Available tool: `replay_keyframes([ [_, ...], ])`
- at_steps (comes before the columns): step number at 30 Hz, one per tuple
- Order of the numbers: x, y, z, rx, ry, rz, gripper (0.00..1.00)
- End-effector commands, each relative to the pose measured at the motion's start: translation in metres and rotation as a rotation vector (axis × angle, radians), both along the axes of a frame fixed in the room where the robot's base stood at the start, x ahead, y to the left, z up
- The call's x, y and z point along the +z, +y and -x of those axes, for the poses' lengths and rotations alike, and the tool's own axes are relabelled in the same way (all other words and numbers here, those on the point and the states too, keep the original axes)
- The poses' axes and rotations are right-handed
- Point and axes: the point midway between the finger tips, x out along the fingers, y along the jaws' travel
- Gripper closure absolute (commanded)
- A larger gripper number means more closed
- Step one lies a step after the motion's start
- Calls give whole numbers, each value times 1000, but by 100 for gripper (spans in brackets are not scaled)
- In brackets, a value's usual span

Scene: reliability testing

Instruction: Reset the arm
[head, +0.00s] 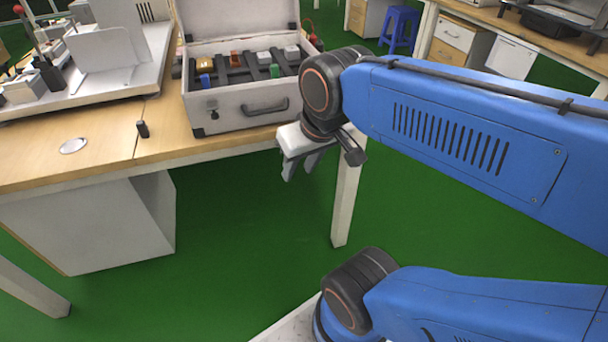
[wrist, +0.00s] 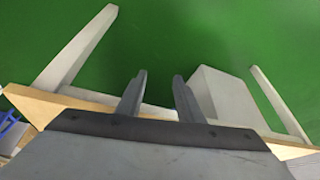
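My gripper (head: 303,163) hangs beyond the front edge of the table, above the green floor, with its fingers pointing down. In the wrist view my gripper (wrist: 158,88) shows two grey fingers set apart with nothing between them; green floor shows through the gap. My blue arm reaches in from the right in the head view. The open silver case (head: 240,103) stands on the table just left of and behind the gripper, and the gripper is apart from it.
The wooden table (head: 100,165) has a white cabinet (head: 95,225) under it and a white leg (head: 345,200) close to the gripper. Coloured blocks sit in the case. A small black object (head: 143,129) lies on the table. A blue stool (head: 399,28) stands behind. The green floor in front is clear.

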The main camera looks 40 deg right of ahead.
Motion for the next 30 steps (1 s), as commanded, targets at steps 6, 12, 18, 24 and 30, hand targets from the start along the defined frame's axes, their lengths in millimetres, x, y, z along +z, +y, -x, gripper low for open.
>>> replay_keyframes([
  [6,-19,-1,13,79,-19,37,66],
  [12,-19,-1,13,82,-19,38,66],
  [18,-19,-1,13,81,-19,37,66],
  [24,-18,-1,13,80,-19,36,66],
  [30,-18,-1,13,80,-18,36,66],
])
